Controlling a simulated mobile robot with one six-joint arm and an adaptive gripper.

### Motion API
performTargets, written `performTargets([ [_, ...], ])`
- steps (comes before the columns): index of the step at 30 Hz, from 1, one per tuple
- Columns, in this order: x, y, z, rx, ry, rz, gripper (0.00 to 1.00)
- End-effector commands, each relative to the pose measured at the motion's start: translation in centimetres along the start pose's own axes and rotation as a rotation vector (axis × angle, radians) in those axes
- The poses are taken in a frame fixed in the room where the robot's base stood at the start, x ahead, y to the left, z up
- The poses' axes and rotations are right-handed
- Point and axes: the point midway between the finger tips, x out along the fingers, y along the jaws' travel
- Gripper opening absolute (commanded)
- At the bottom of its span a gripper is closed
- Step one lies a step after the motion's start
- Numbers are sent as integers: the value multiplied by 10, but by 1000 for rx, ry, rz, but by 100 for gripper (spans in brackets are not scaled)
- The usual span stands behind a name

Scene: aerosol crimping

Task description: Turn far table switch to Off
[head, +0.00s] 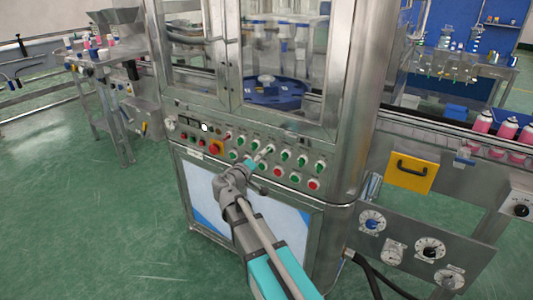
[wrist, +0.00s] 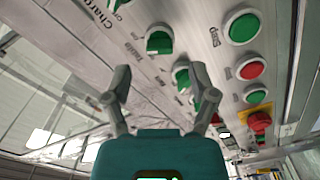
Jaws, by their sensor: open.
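The control panel (head: 178,125) runs across the front of the steel machine, with a row of green switches. My gripper (head: 265,152) is at the middle of this row and hides part of it. In the wrist view my gripper (wrist: 160,75) is open, its fingers apart and pointing at the panel. A green switch (wrist: 182,75) shows between the fingertips, close to the right one. Another green switch (wrist: 160,42) lies beyond it, near a label that seems to read "Table". I cannot tell the switch positions or whether a finger touches one.
Below the switches are green and red buttons, such as a red one (head: 313,185). A red emergency knob on yellow (head: 216,149) sits left of my gripper, also in the wrist view (wrist: 259,122). A yellow plate with a handle (head: 411,172) is at right. Green floor lies open at left.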

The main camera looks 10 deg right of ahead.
Motion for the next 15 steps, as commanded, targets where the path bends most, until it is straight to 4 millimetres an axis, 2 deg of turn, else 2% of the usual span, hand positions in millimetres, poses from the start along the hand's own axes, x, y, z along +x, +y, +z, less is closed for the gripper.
performTargets([
  [1, 9, -1, -1, 0, -2, 1, 74],
  [6, 29, 0, -1, 0, -1, 1, 74],
  [15, 43, 0, 0, 0, 0, 0, 74],
])
